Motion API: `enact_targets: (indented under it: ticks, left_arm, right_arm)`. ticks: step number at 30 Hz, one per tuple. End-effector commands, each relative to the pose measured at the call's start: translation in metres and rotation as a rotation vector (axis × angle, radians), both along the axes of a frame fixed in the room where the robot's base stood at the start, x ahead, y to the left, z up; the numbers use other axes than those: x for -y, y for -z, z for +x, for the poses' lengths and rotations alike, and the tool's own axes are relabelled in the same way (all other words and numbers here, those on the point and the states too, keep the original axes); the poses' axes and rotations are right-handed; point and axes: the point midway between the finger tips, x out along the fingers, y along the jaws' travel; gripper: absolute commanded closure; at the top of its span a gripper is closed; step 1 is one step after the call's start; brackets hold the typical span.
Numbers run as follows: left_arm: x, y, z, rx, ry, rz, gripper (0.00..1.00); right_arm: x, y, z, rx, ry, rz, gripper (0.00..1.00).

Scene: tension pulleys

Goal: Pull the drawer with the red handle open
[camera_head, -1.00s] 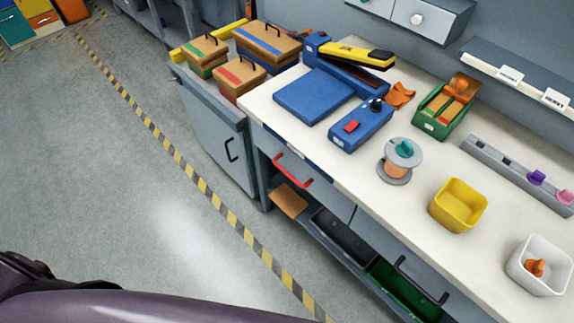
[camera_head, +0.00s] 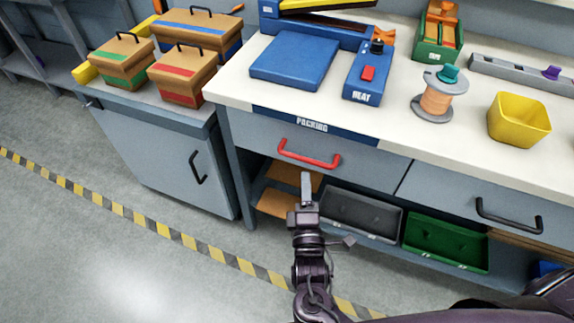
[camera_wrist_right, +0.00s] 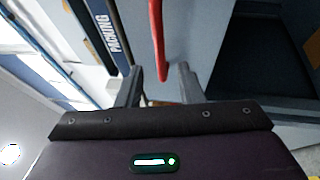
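The red handle (camera_head: 309,153) is on the front of a grey drawer (camera_head: 372,166) under the white worktop, below the "PACKING" label. The drawer looks shut. My right gripper (camera_head: 306,178) is just below and in front of the handle in the head view. In the right wrist view, my right gripper (camera_wrist_right: 160,68) has its two fingers spread apart. The red handle (camera_wrist_right: 157,35) runs upright there, its near end lined up with the gap between the fingers. I see no grip on it. My left gripper is not in view.
A second drawer with a black handle (camera_head: 508,216) is to the right. Below are a black bin (camera_head: 360,214) and a green bin (camera_head: 446,243) on a shelf. A grey cabinet (camera_head: 165,160) with lidded boxes stands left. The floor in front is clear.

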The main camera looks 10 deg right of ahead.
Motion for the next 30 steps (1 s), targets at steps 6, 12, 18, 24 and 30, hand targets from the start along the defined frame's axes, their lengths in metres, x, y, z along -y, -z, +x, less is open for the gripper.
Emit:
enact_targets:
  ticks: [6, 12, 18, 24, 30]
  left_arm:
    - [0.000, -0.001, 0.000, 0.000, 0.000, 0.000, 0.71]
    - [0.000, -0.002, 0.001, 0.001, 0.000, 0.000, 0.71]
    - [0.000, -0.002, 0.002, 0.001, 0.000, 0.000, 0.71]
    - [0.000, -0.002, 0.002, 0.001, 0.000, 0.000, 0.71]
    - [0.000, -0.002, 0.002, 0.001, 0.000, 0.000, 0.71]
  right_arm:
    - [0.006, -0.008, 0.033, 0.003, 0.001, 0.000, 0.66]
    - [0.012, -0.012, 0.060, 0.000, -0.001, 0.002, 0.66]
    - [0.014, -0.013, 0.070, -0.002, -0.002, 0.002, 0.66]
    - [0.014, -0.013, 0.071, -0.003, -0.002, 0.002, 0.66]
    - [0.014, -0.013, 0.070, -0.003, -0.002, 0.002, 0.90]
